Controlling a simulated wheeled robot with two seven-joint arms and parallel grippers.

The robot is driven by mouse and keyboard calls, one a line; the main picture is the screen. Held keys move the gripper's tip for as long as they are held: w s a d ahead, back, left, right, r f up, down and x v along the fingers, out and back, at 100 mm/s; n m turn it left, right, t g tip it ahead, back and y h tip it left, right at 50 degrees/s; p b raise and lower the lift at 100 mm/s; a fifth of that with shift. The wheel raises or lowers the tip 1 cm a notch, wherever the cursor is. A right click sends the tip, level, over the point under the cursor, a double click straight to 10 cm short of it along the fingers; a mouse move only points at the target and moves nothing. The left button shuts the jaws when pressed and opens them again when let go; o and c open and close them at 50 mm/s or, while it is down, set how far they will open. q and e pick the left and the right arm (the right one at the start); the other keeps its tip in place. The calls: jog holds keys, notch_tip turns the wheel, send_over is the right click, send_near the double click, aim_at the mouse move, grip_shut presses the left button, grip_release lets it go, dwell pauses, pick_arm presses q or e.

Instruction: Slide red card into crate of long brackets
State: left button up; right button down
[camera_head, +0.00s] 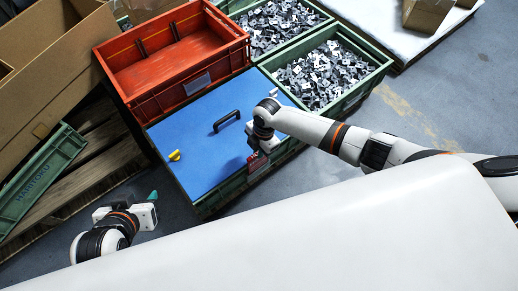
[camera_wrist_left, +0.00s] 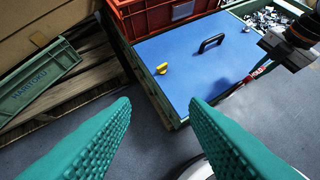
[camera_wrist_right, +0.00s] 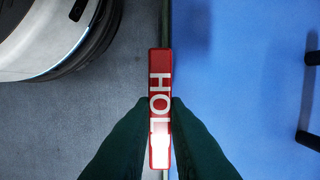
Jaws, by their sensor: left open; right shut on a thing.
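The red card (camera_wrist_right: 160,135) has white letters, of which HOL shows in the right wrist view. My right gripper (camera_wrist_right: 160,100) is shut on it, above the side rim of the blue-lidded green crate (camera_head: 205,207). The card also shows in the head view (camera_head: 257,161) and in the left wrist view (camera_wrist_left: 260,70), at that crate's outer side. The blue lid (camera_head: 205,160) hides the crate's contents. Whether the card touches the crate is unclear. My left gripper (camera_wrist_left: 160,108) is open and empty, off the crate's near left corner.
The lid carries a black handle (camera_head: 226,121) and a yellow knob (camera_head: 175,155). An empty red crate (camera_head: 175,60) stands behind it. Green crates of grey metal parts (camera_head: 325,75) stand to the right and back. A wooden pallet (camera_head: 95,160) lies left. Grey floor is free in front.

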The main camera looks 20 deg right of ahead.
jog(key=shift+r+p, duration=0.5)
jog(key=shift+r, duration=0.05)
pick_arm(q)
jog(key=s+a+f+g+y, duration=0.1)
jog(key=s+a+g, duration=0.1)
jog(key=s+g, duration=0.2)
jog(key=shift+s+f+p, duration=0.4)
jog(key=shift+s+p, duration=0.05)
jog(key=shift+s, duration=1.1)
pick_arm(e)
jog(key=shift+r, duration=0.45)
pick_arm(q)
jog(key=shift+a+r+p, duration=0.1)
jog(key=shift+r+p, duration=0.35)
dwell(0.5)
